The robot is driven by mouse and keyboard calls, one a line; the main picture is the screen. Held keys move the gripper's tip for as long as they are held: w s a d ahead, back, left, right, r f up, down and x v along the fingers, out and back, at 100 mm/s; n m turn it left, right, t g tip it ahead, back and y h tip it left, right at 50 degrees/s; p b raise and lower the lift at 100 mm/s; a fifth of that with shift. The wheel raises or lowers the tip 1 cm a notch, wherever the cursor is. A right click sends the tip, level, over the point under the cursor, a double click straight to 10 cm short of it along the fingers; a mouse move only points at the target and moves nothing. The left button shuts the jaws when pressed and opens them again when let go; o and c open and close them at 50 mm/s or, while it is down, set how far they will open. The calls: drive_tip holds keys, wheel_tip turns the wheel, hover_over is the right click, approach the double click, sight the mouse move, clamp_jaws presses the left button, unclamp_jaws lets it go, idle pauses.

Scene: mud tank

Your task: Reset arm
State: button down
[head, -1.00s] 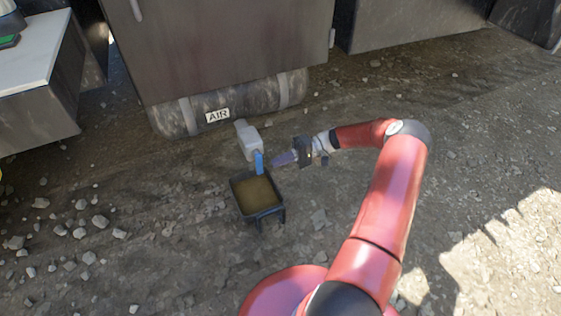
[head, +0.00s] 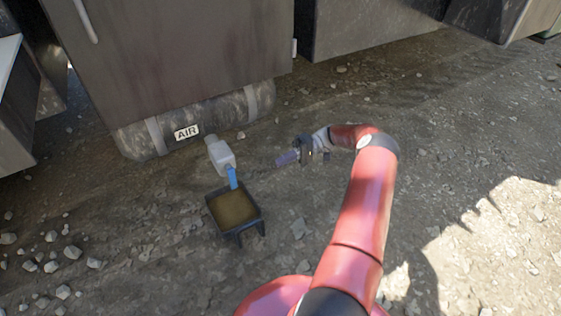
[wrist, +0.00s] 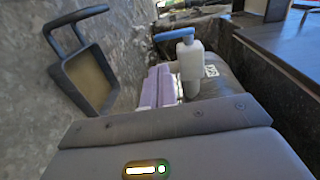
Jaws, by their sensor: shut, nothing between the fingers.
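My gripper (head: 287,158) is at the end of the red arm, right of a small dark tank (head: 258,217) of brown, muddy liquid. Its purple fingers also show in the wrist view (wrist: 157,88). They are shut and empty, apart from the tank. In the wrist view the blue handle (wrist: 174,34) and pale body (wrist: 190,62) appear just beyond the fingers. The tank (wrist: 100,80) is at upper left there.
A dark cylinder labelled AIR (head: 205,125) lies under a large dark cabinet (head: 180,60) at the back. A grey block (head: 370,28) stands at back right. Loose stones (head: 72,252) lie at lower left. The gravel ground (head: 450,130) on the right is largely clear.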

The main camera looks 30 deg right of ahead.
idle(0.3)
drive_tip(key=s+a+r+g+h, duration=0.1)
drive_tip(key=s+a+r+h, duration=0.2)
drive_tip(key=a+r+h, duration=0.45)
drive_tip(key=s+a+r+g+h, duration=0.15)
drive_tip(key=a+r+h, duration=0.25)
drive_tip(key=a+r, duration=0.55)
drive_tip(key=s+a+r+t+h, duration=0.1)
drive_tip(key=s+r+t+h, duration=0.4)
drive_tip(key=s, duration=0.7)
drive_tip(key=s+a+r+t+h, duration=0.1)
drive_tip(key=s+r+t, duration=0.4)
drive_tip(key=s, duration=0.6)
wheel_tip(320, 180, up, 13)
drive_tip(key=g+p, duration=0.1)
drive_tip(key=p, duration=1)
drive_tip(key=shift+s+a+p, duration=0.2)
drive_tip(key=shift+p, duration=0.2)
drive_tip(key=shift+f+y, duration=0.1)
drive_tip(key=shift+y, duration=0.15)
